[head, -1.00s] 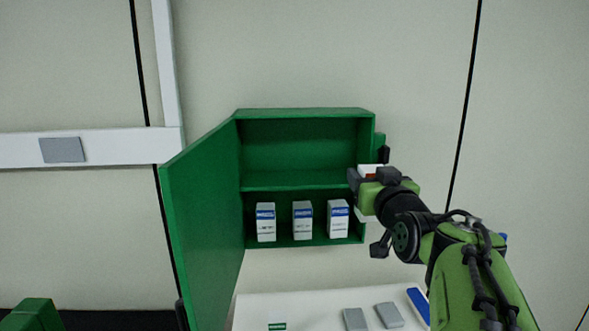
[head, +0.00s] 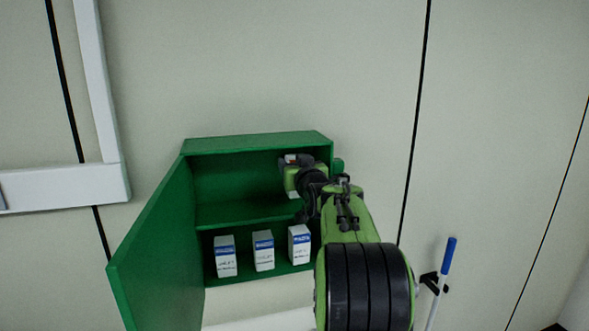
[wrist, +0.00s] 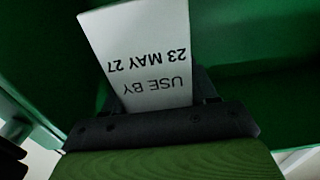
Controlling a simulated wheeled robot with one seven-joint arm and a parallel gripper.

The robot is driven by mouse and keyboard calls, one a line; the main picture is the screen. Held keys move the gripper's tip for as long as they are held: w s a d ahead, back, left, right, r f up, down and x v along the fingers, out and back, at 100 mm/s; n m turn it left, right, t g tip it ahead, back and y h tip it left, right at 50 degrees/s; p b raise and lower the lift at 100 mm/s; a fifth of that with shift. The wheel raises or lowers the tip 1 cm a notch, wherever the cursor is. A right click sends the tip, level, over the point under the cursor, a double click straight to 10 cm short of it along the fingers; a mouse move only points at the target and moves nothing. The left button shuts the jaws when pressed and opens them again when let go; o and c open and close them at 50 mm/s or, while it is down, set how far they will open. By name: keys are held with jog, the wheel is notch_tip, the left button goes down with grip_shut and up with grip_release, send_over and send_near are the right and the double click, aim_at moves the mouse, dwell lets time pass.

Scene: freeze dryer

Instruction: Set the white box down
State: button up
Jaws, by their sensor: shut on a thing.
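The white box (wrist: 143,58) fills the middle of the wrist view, held in my gripper (wrist: 155,105), with "USE BY 23 MAY 27" showing upside down on its face. In the head view my gripper (head: 291,172) is at the right part of the upper compartment of the open green cabinet (head: 250,143). There the held box is mostly hidden by the gripper. I cannot tell whether the box touches the shelf (head: 235,213).
Several white boxes with blue bands, such as the left one (head: 225,257), stand in the lower compartment. The cabinet door (head: 160,255) is open to the left. The upper compartment's left part is clear. A blue-topped stick (head: 447,260) is at the right.

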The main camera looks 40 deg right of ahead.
notch_tip(320, 180, down, 4)
jog(key=shift+r, duration=0.2)
jog(key=shift+f, duration=0.25)
jog(key=o, duration=1)
jog(key=shift+r, duration=0.1)
jog(key=shift+r, duration=0.1)
jog(key=shift+s+a+r, duration=0.1)
jog(key=shift+s+a, duration=0.05)
jog(key=shift+s, duration=0.15)
jog(key=b+v, duration=0.4)
jog(key=v, duration=0.7)
jog(key=shift+s+a, duration=0.1)
jog(key=shift+s, duration=0.05)
